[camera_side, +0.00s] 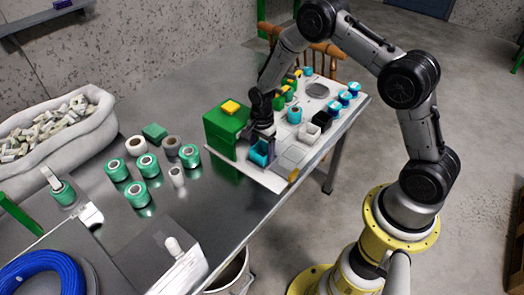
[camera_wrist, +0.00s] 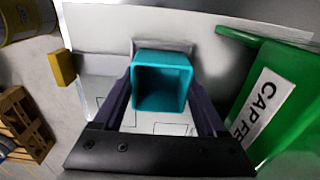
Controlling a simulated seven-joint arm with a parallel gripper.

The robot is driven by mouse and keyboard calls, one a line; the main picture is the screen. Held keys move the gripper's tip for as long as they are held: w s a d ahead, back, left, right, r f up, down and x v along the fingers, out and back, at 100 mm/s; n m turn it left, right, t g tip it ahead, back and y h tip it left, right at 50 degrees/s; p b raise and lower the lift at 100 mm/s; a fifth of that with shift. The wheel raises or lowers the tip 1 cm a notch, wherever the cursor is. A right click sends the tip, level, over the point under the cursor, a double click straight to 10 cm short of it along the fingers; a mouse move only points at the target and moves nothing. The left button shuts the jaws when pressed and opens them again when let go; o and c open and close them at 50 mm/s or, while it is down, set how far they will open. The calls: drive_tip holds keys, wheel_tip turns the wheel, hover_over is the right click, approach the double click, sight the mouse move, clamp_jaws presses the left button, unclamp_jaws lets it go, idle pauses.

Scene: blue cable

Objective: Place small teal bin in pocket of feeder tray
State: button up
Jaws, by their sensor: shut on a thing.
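The small teal bin (camera_wrist: 162,82) is an open square box between the two fingers of my gripper (camera_wrist: 163,108) in the wrist view. My gripper is shut on it. In the side view the teal bin (camera_side: 261,153) shows below my gripper (camera_side: 261,140), over the near left end of the feeder tray (camera_side: 300,150). The tray is a pale flat board with outlined areas, also under the bin in the wrist view (camera_wrist: 110,92). I cannot tell whether the bin touches the tray.
A green box (camera_side: 222,133) with a yellow block on top stands close left of the bin; its lettered side (camera_wrist: 265,100) shows in the wrist view. Green spools (camera_side: 148,165) stand at left.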

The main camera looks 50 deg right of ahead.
drive_tip(key=shift+f, duration=0.2)
drive_tip(key=o, duration=1.3)
drive_tip(key=shift+r, duration=0.1)
